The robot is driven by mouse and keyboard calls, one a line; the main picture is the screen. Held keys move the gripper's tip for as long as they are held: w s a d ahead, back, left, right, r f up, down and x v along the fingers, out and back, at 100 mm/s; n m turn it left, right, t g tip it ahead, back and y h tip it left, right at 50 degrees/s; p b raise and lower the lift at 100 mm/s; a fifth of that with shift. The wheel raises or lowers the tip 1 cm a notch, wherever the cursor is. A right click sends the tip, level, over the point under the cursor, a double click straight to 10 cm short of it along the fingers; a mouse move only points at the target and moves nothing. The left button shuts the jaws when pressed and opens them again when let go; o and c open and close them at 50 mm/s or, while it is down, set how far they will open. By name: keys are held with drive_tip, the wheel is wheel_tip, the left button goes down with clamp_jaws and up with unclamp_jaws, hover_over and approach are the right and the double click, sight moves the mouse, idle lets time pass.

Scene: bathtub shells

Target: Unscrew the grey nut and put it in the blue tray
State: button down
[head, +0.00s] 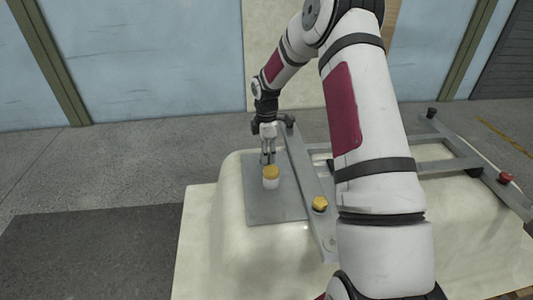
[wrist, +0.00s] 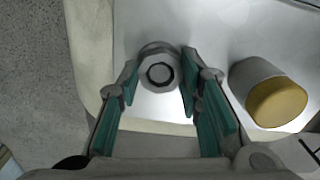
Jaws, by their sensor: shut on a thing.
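The grey nut (wrist: 160,74) shows in the wrist view as a grey ring around a dark round centre. It lies between the two teal-padded fingers of my gripper (wrist: 158,86), which are shut on it. In the head view my gripper (head: 268,158) points straight down over the grey plate (head: 257,208), behind a white cylinder with a yellow top. The nut cannot be made out there. I see no blue tray in either view.
The yellow-topped white cylinder (head: 271,177) stands close to my gripper; it also shows in the wrist view (wrist: 268,92). A grey metal frame (head: 302,170) with a yellow knob (head: 320,203) and a red knob (head: 505,178) crosses the cream shell (head: 232,240). Open floor lies left.

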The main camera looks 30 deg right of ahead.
drive_tip(key=shift+r+p, duration=0.75)
drive_tip(key=shift+r, duration=1.6)
